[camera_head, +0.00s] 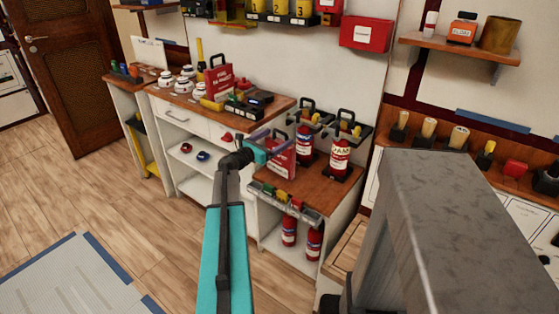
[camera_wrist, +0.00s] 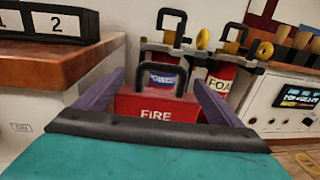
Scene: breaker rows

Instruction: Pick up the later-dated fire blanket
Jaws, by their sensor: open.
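A red box marked FIRE with a black handle (camera_wrist: 155,104) stands upright in the wrist view, straight ahead of my gripper. It also shows as a red item with white lettering in the head view (camera_head: 283,165), on the lower wooden top. My gripper (camera_wrist: 158,84) is open, with its purple fingers either side of the box in the picture. In the head view my gripper (camera_head: 268,145) is close beside it; I cannot tell whether they touch. Another red item with a black handle and white lettering (camera_head: 218,80) stands on the higher counter. No date is readable on either one.
Two red extinguishers (camera_head: 305,140), (camera_head: 340,156) stand behind the box in black holders. More extinguishers (camera_head: 289,231) are on the shelf below. A black numbered block (camera_wrist: 45,22) sits on the counter at left. A grey block (camera_head: 440,225) fills the right foreground.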

